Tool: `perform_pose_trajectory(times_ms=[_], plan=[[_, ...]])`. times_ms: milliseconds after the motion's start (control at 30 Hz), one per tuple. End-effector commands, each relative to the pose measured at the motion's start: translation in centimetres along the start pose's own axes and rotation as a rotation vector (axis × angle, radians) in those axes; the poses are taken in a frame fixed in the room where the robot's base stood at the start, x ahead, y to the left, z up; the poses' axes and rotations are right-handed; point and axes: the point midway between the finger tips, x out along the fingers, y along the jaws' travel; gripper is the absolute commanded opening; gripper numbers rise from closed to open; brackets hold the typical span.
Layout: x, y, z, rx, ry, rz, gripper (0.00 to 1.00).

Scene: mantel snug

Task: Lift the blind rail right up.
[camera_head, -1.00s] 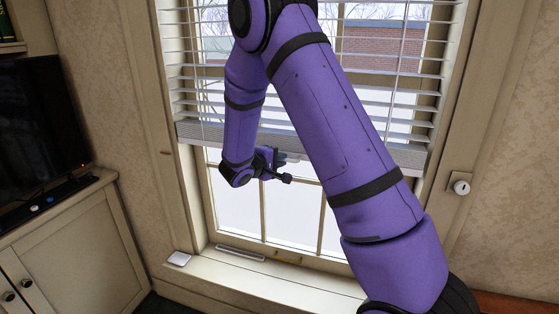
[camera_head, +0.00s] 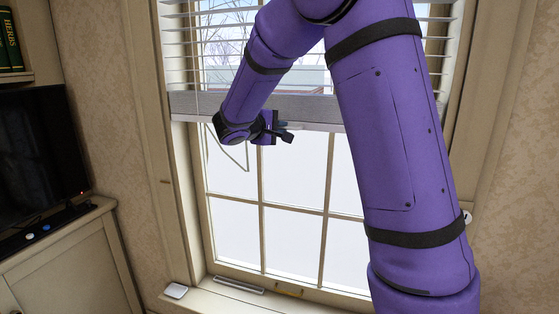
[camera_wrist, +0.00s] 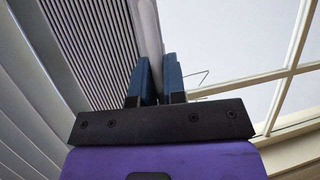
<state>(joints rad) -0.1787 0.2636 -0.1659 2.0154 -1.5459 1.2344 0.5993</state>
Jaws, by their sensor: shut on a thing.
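The blind rail (camera_head: 188,106) is a pale grey bar along the bottom of the white slatted blind, across the upper part of the window. My gripper (camera_head: 286,133) is at the rail, left of the window's middle. In the wrist view, the blue fingers of my gripper (camera_wrist: 159,80) are shut on the pale edge of the rail (camera_wrist: 147,30), one finger on each side. Stacked slats (camera_wrist: 88,45) lie beside it. My arm hides much of the rail's right part.
The window panes (camera_head: 235,226) below the rail are clear. A thin cord (camera_head: 238,160) hangs in a loop below the rail. A small white box (camera_head: 176,290) sits on the sill. A dark television (camera_head: 42,140) stands on a cabinet (camera_head: 75,262) at the left.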

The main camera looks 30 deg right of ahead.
Motion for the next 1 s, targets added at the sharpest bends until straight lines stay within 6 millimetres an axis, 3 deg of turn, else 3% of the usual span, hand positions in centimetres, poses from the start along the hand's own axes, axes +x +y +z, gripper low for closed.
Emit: perform_pose_trajectory(times_ms=[33, 200, 500, 733, 1000], plan=[[-0.5, 2.1, 0.1, 0.010, 0.003, 0.003, 0.00], [-1.6, 8.0, 0.6, 0.009, 0.003, 0.002, 0.00], [-3.2, 16.2, 1.3, 0.004, 0.002, 0.002, 0.00], [-3.9, 19.7, 1.6, 0.003, 0.001, 0.002, 0.00], [-4.1, 20.9, 1.7, 0.000, 0.001, 0.001, 0.00]])
